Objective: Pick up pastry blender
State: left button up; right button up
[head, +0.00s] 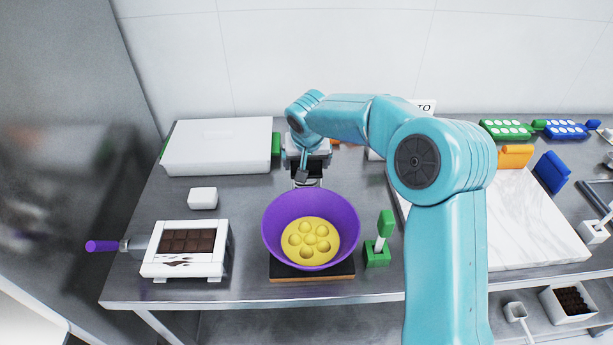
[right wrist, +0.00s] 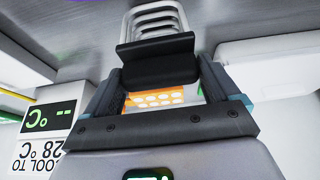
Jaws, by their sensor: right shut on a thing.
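The pastry blender shows in the right wrist view with a dark handle (right wrist: 157,52) and several curved metal wires (right wrist: 155,18). My right gripper (right wrist: 160,76) is shut on its handle, and the wires point away from the palm. In the head view my right gripper (head: 304,172) is behind the purple bowl, and the blender (head: 307,183) is only partly visible there, small and dark. I cannot tell whether the blender touches the counter. My left gripper is not in view.
A purple bowl (head: 277,222) with yellow contents stands in front of the gripper. A white box (head: 218,145) lies to the left, with a small white block (head: 202,198) nearer. A chocolate tray (head: 187,268) is front left. A green-handled tool (head: 385,224) stands right of the bowl.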

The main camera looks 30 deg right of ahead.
notch_tip(320, 180, up, 20)
jog(key=p, duration=0.2)
jog(key=shift+p, duration=0.4)
